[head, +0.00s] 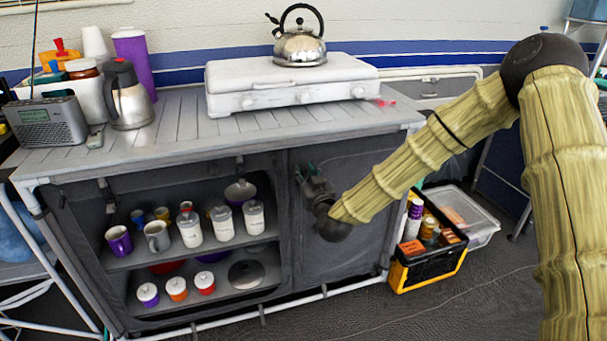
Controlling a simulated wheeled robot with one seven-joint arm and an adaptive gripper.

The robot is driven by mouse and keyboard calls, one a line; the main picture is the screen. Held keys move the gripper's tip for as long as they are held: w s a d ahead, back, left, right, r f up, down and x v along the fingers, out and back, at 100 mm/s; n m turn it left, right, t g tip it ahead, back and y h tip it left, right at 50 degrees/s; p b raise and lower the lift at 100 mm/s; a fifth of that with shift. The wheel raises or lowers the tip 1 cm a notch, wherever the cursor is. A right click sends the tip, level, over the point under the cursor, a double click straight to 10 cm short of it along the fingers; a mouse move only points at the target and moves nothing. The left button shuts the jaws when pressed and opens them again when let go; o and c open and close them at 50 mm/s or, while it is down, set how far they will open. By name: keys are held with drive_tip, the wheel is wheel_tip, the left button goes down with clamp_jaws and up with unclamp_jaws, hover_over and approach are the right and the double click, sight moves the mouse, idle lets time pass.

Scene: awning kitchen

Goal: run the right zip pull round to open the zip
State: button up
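The camp kitchen stand has a dark fabric cupboard under its slatted top. Its right fabric panel (365,235) hangs closed. My gripper (302,172) is at the upper left of this panel, near the seam beside the open left section. Its fingers are small and dark against the dark fabric, so I cannot tell whether they are open or shut. I cannot make out the right zip pull or the zip line; the gripper and my wrist cover part of that area.
The open left shelves (245,243) hold several mugs and lidded jars. A white stove (290,85) with a kettle (299,45) stands on top. A black and yellow crate (400,275) and a clear box (475,225) sit on the floor at right. A white rail (320,294) runs low in front.

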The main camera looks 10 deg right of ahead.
drive_tip(key=shift+w+a, duration=0.15)
drive_tip(key=shift+w, duration=0.75)
clamp_jaws()
